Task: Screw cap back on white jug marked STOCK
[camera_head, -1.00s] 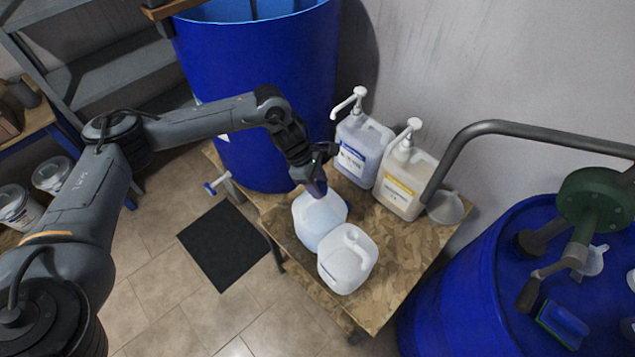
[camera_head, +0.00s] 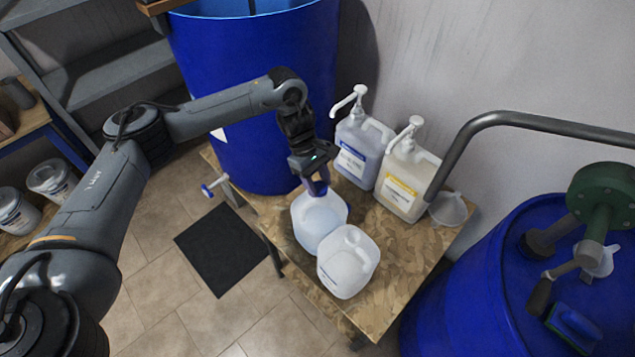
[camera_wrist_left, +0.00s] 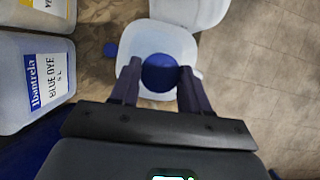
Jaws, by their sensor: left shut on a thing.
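Two translucent white jugs stand on the wooden table. My left gripper (camera_head: 319,189) points down over the mouth end of the rear jug (camera_head: 318,222). In the left wrist view its two fingers (camera_wrist_left: 160,78) are shut on a round blue cap (camera_wrist_left: 160,72), with that same jug (camera_wrist_left: 176,40) below. I cannot tell whether the cap touches the neck, which is hidden. The front jug (camera_head: 347,263) stands beside it with a white neck on top and no blue cap on it. No STOCK marking is readable. My right gripper is out of view.
Two pump bottles, blue-labelled (camera_head: 360,152) and yellow-labelled (camera_head: 404,185), stand close behind the jugs. A funnel (camera_head: 447,210) is at right. Blue drums (camera_head: 255,90) and (camera_head: 470,270) flank the table.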

